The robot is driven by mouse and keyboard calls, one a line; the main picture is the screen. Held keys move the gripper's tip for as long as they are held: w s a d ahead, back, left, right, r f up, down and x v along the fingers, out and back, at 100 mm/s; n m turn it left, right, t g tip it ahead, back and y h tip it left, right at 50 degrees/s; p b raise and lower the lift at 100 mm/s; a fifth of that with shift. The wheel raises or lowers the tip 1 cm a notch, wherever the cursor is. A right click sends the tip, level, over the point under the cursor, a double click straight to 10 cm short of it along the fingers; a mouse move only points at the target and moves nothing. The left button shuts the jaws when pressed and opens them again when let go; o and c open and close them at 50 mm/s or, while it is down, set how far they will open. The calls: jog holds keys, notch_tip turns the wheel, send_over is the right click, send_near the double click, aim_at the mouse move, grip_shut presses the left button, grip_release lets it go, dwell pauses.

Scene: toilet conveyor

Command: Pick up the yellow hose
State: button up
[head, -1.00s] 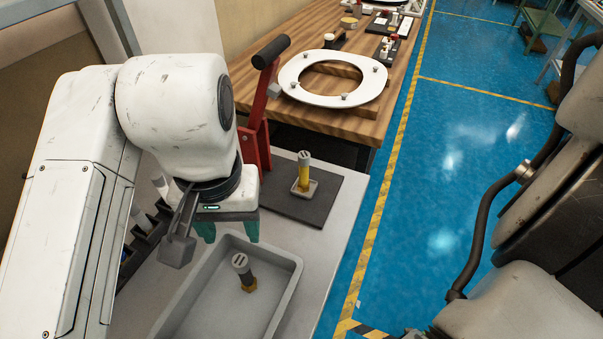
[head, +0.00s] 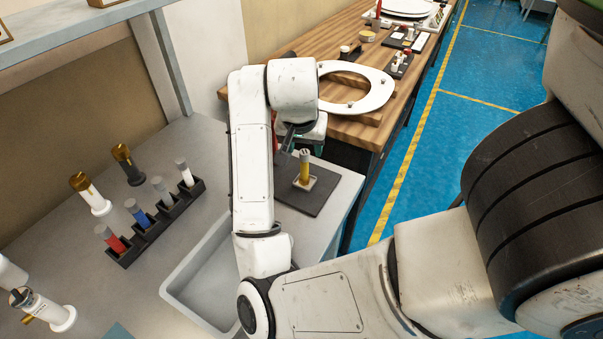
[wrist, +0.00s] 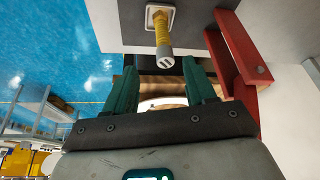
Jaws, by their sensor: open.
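The yellow hose (head: 304,168) stands upright with a grey end on top, in a small pale square holder (head: 312,184) on a dark mat. In the wrist view the yellow hose (wrist: 161,28) shows at the top centre, its grey end pointing toward the camera. My gripper (wrist: 163,85) is open, its teal fingers spread and empty. The hose appears just ahead of the gap between the fingers, apart from them. In the head view my gripper is mostly hidden behind my wrist, just behind the hose.
A red lever stand (wrist: 238,55) is close to the right finger. A grey tray (head: 200,278) lies partly under my arm. A black rack (head: 160,222) holds several coloured cylinders at left. A wooden table (head: 345,128) with a white toilet seat (head: 372,100) stands behind.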

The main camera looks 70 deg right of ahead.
aim_at(304, 160)
jog(key=x, duration=0.9)
jog(key=shift+w+f, duration=0.1)
jog(key=shift+w, duration=0.2)
jog(key=shift+c, duration=0.4)
grip_shut()
